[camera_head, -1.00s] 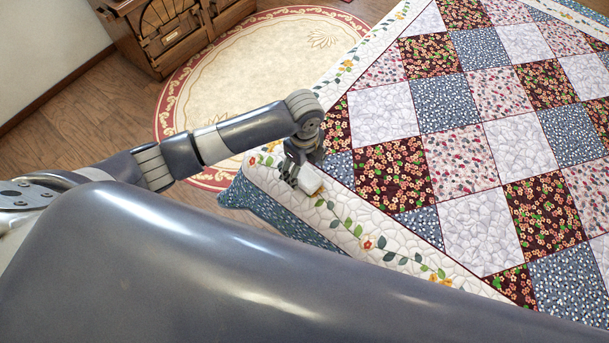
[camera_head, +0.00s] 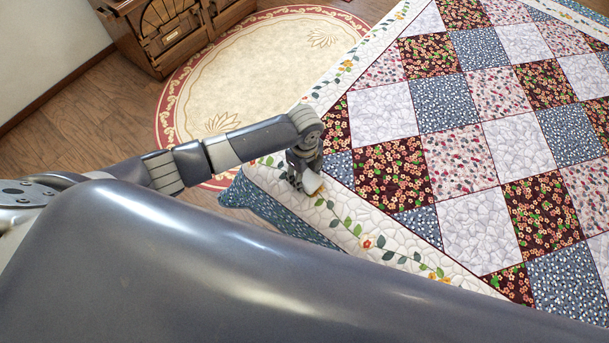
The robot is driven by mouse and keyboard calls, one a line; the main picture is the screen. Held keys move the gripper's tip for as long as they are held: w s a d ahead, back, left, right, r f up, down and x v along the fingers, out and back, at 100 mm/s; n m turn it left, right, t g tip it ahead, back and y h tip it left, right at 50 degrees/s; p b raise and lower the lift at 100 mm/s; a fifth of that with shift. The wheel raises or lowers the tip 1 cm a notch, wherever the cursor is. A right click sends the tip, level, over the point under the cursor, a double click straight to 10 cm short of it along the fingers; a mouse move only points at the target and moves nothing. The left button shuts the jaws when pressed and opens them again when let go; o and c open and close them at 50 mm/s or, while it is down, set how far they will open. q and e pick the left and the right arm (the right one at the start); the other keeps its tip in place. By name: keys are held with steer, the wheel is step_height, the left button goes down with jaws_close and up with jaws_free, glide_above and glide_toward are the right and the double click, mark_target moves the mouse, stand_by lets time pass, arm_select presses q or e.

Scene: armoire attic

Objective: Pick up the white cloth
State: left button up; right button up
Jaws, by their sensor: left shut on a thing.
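My left gripper (camera_head: 305,182) is over the near left corner of the quilted bed, above its white floral border. It is shut on a small white thing (camera_head: 313,182), which looks like the white cloth. Only a small part of the cloth shows at the fingertips; the gripper hides the rest. I cannot tell whether the cloth still touches the quilt. My right gripper is not in view.
The patchwork quilt (camera_head: 465,215) covers the bed across the right side. A round cream rug with a red border (camera_head: 262,75) lies on the wooden floor (camera_head: 90,107). A carved wooden cabinet (camera_head: 178,35) stands at the top left.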

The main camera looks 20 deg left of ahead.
mark_target(304, 177)
arm_select(q)
steer(key=shift+r, duration=0.15)
steer(key=shift+r, duration=0.2)
steer(key=r, duration=0.1)
steer(key=s+r, duration=0.1)
steer(key=shift+r+b, duration=0.35)
steer(key=shift+b, duration=0.05)
steer(key=s+d+r+b, duration=0.1)
steer(key=s, duration=1.4)
steer(key=shift+d+r, duration=0.15)
steer(key=shift+r, duration=0.15)
